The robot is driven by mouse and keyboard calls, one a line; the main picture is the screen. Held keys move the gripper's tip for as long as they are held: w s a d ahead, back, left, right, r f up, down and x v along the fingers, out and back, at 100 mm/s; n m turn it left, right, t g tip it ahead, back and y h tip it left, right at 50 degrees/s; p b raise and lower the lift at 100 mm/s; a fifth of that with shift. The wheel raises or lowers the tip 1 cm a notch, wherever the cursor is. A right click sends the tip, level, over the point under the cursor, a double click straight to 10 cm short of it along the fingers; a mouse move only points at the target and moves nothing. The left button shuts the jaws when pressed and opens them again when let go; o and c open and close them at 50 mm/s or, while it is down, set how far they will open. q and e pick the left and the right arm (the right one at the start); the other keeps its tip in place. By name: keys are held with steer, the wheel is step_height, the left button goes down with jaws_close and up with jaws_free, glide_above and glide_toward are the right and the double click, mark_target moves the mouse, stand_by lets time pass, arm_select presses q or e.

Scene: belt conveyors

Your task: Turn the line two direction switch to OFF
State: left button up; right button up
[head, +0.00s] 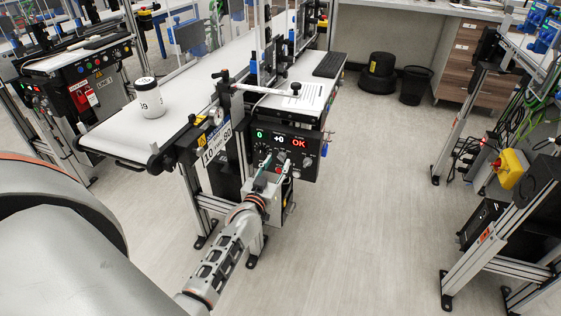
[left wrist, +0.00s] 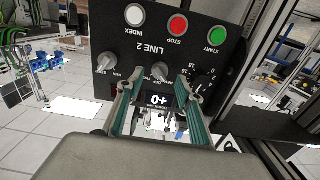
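My right gripper is out of view.
A white INDEX button (left wrist: 135,15), red STOP button (left wrist: 178,25) and green START button (left wrist: 217,34) share the panel. A white jar (head: 149,98) stands on the conveyor belt (head: 185,80). Another control panel (head: 82,92) is at left. The floor right of the box is clear.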

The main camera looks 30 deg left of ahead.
mark_target(281, 157)
arm_select(q)
steer(key=shift+x, duration=1)
steer(key=shift+w, duration=0.3)
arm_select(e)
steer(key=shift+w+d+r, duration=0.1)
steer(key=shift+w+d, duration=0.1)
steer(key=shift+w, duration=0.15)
arm_select(q)
jaws_close()
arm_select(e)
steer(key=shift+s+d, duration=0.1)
